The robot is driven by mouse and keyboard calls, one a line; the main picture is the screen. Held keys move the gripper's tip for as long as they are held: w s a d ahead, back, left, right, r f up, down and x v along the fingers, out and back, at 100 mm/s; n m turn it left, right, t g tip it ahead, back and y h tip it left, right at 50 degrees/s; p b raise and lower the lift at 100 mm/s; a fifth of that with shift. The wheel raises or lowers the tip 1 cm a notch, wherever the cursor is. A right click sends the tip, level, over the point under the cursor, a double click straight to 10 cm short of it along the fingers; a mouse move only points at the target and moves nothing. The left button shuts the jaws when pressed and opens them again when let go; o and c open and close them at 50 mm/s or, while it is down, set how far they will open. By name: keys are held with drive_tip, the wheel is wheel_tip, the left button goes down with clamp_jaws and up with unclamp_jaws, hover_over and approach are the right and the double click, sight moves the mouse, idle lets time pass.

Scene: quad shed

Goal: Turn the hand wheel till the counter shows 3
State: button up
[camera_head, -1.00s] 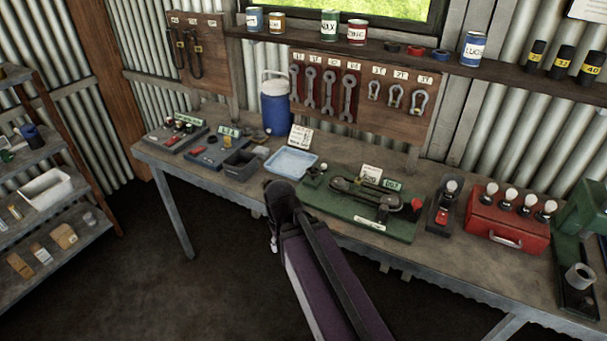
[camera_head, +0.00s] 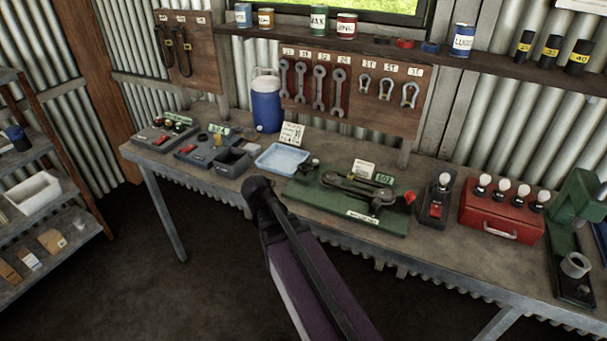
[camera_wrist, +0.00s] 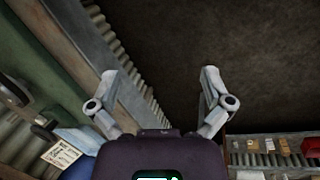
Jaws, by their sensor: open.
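A green board (camera_head: 301,192) lies on the workbench in the head view, with a flat dark linkage or belt and round parts on it. A red knob (camera_head: 410,198) stands at its right end; I cannot tell whether this belongs to the hand wheel. A small green plate (camera_head: 384,179) stands at its back; no counter figure is readable. My gripper shows in the wrist view (camera_wrist: 160,78), its two fingers spread wide with nothing between them. In the head view my arm ends at the bench's front edge, left of the board, and hides the fingers.
A black unit with a red switch (camera_head: 436,207) and a red box with several white-topped knobs (camera_head: 500,215) stand right. Open floor (camera_head: 110,290) lies before the bench.

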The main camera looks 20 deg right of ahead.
drive_tip(key=w+d+n+h+b, duration=0.2)
drive_tip(key=w, duration=0.2)
drive_tip(key=w+d+f+n+h+b, duration=0.1)
drive_tip(key=w+d+n+h+b, duration=0.1)
drive_tip(key=w+n+h+b, duration=0.1)
drive_tip(key=w+d+f+n+h+b, duration=0.1)
drive_tip(key=w+d+n+h+b, duration=0.1)
drive_tip(key=w, duration=0.3)
drive_tip(key=shift+w+d+n+h+b, duration=0.1)
drive_tip(key=shift+w+n+h+b, duration=0.35)
drive_tip(key=shift+n+b, duration=0.2)
drive_tip(key=n+h+b, duration=0.6)
drive_tip(key=h, duration=0.1)
approach(305, 166)
drive_tip(key=a, duration=0.1)
drive_tip(key=a+f, duration=0.1)
drive_tip(key=a, duration=0.1)
drive_tip(key=shift+a+f+y, duration=0.25)
drive_tip(key=shift+a+f, duration=0.05)
drive_tip(key=shift+f, duration=0.05)
drive_tip(key=shift+w+a+r, duration=0.2)
drive_tip(key=shift+r, duration=0.2)
drive_tip(key=shift+d, duration=0.2)
drive_tip(key=d, duration=1.3)
drive_tip(key=shift+s+d, duration=0.25)
